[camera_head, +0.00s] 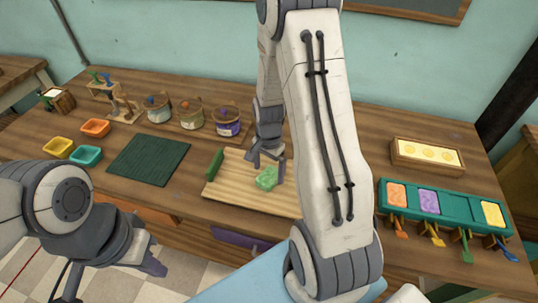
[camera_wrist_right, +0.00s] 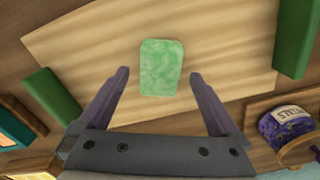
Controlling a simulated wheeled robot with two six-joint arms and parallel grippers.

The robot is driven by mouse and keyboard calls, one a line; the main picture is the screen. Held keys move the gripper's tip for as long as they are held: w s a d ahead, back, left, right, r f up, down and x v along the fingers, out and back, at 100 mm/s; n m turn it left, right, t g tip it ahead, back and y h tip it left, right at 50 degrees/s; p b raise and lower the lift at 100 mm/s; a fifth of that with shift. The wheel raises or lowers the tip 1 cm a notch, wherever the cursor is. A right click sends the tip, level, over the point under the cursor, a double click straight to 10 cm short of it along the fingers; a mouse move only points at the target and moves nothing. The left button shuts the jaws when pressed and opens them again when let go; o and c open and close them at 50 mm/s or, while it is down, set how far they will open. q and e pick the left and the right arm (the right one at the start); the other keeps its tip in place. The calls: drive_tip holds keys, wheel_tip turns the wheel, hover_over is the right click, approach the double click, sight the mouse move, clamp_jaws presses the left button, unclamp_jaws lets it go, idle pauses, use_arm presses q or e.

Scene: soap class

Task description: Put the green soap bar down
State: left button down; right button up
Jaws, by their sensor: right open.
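The green soap bar (camera_head: 266,179) lies on the pale wooden board (camera_head: 230,190) on the workbench. In the right wrist view the marbled green soap bar (camera_wrist_right: 160,67) lies on the bare board (camera_wrist_right: 90,45), between and slightly beyond the fingertips. My right gripper (camera_head: 268,168) is open above the board, with a visible gap between each finger and the soap; it also shows in the right wrist view (camera_wrist_right: 158,75). My left gripper (camera_head: 150,264) is low at the left, away from the bench top, and its jaw opening is not clear.
Green blocks (camera_head: 215,164) stand at the board's edges. Left are a dark green mat (camera_head: 148,160) and small coloured trays (camera_head: 86,155). Labelled buckets (camera_head: 228,120) stand behind. Right are a teal rack (camera_head: 460,208) with coloured slabs and a wooden box (camera_head: 427,156).

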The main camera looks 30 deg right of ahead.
sight(269, 176)
wheel_tip(269, 176, up, 10)
drive_tip(key=s+a+r+n, duration=0.1)
drive_tip(key=a+r+n, duration=0.15)
drive_tip(key=a, duration=0.25)
drive_tip(key=s+a+r+n, duration=0.1)
drive_tip(key=a+n, duration=0.3)
drive_tip(key=a, duration=0.2)
drive_tip(key=s+a+r+n+y, duration=0.1)
drive_tip(key=s+a+r+n, duration=0.3)
drive_tip(key=s+a+n, duration=0.9)
drive_tip(key=s+n, duration=0.2)
drive_tip(key=s, duration=0.1)
drive_tip(key=shift+s, duration=0.3)
